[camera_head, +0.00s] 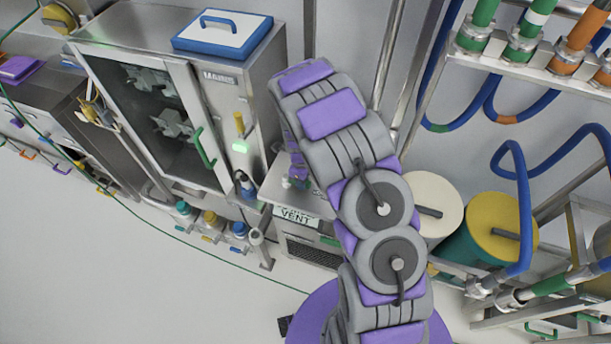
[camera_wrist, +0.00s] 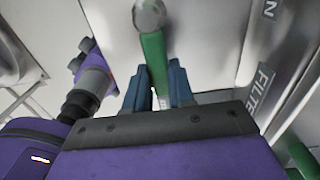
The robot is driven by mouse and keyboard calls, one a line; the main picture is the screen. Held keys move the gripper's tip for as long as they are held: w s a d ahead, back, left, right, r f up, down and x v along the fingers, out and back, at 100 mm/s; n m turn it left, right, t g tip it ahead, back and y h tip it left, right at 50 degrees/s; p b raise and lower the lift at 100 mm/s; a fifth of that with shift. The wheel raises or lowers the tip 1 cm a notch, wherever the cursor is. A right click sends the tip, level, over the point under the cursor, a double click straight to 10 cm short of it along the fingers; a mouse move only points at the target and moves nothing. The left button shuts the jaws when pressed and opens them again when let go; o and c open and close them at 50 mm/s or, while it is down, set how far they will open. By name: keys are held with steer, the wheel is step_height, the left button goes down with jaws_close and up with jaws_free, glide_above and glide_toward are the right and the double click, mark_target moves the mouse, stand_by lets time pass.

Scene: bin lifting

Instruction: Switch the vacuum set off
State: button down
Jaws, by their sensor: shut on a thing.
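In the wrist view my gripper (camera_wrist: 159,82) has its two blue fingers on either side of a green lever (camera_wrist: 153,52) and is shut on it. The lever ends in a round steel knob (camera_wrist: 149,14) at the top of the view. In the head view my purple and grey arm reaches up to the steel set with the "VENT" label (camera_head: 297,216), beside the cabinet. The gripper and lever are largely hidden there behind the arm. I cannot tell which unit is the vacuum set, or its switch state.
A steel glass-door cabinet (camera_head: 235,90) with a lit green lamp (camera_head: 240,147) stands left of my arm. A cream drum (camera_head: 436,200) and a yellow-topped drum (camera_head: 503,222) stand right. Pipes and blue hoses (camera_head: 525,200) crowd the right side. The left floor is open.

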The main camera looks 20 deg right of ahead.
steer(key=shift+w+a+r, duration=0.1)
steer(key=shift+w+a, duration=0.1)
steer(key=shift+a, duration=0.05)
steer(key=c, duration=1.4)
jaws_free()
steer(key=o, duration=0.4)
steer(key=shift+a, duration=0.4)
steer(key=shift+o, duration=0.2)
steer(key=shift+d+r, duration=0.15)
steer(key=shift+d, duration=0.4)
step_height(320, 180, up, 17)
steer(key=a+p, duration=0.1)
steer(key=shift+a, duration=0.2)
